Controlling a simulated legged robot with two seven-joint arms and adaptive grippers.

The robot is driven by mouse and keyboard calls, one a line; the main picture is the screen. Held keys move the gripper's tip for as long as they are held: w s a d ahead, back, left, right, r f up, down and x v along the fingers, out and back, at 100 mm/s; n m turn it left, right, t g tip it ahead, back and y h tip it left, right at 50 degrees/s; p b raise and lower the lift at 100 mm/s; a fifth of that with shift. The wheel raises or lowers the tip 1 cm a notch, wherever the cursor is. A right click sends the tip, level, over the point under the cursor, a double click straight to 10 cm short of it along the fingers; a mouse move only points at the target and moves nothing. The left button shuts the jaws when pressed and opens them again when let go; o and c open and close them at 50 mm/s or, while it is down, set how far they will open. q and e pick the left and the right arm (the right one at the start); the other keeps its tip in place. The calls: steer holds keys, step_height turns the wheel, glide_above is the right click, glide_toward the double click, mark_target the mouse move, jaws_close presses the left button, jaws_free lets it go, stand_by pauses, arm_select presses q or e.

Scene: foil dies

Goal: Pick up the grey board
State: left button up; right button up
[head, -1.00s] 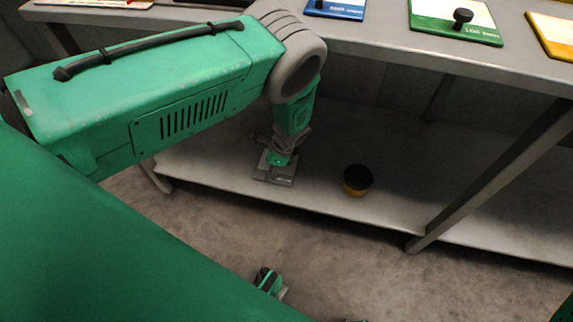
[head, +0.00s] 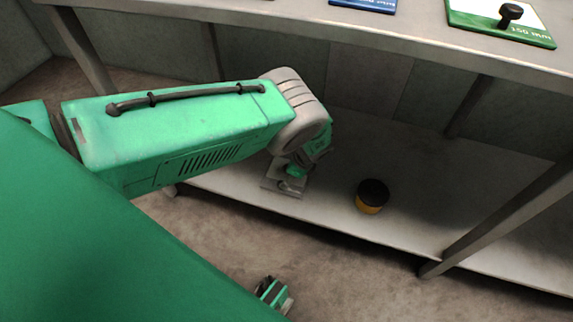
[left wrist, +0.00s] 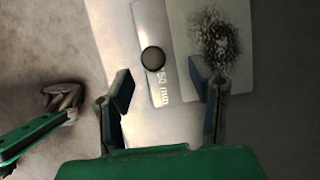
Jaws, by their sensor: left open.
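The grey board (head: 271,183) lies flat on the lower shelf, below my left arm. In the left wrist view the grey board (left wrist: 143,20) shows a round dark knob (left wrist: 152,58), a "50 mm" label and a pale panel with dark speckles. My left gripper (left wrist: 160,88) is open above the board, its fingers apart on either side of the knob's line; the knob is ahead of the tips, not held. In the head view my left gripper (head: 292,176) partly hides the board. My right gripper (head: 273,292) hangs low over the floor; its jaws are unclear.
A dark-topped yellow tin (head: 371,197) stands on the shelf right of the board. The upper tabletop (head: 420,50) overhangs the shelf and carries a blue board (head: 365,4) and a green board (head: 500,25). A table leg (head: 500,215) stands at the right.

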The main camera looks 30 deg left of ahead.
mark_target(276, 173)
arm_select(q)
steer(key=x, duration=0.1)
steer(key=b+x, duration=0.1)
steer(key=x, duration=0.1)
steer(key=b+x, duration=0.1)
steer(key=x, duration=0.1)
steer(key=shift+s, duration=0.4)
steer(key=shift+r, duration=0.1)
jaws_close()
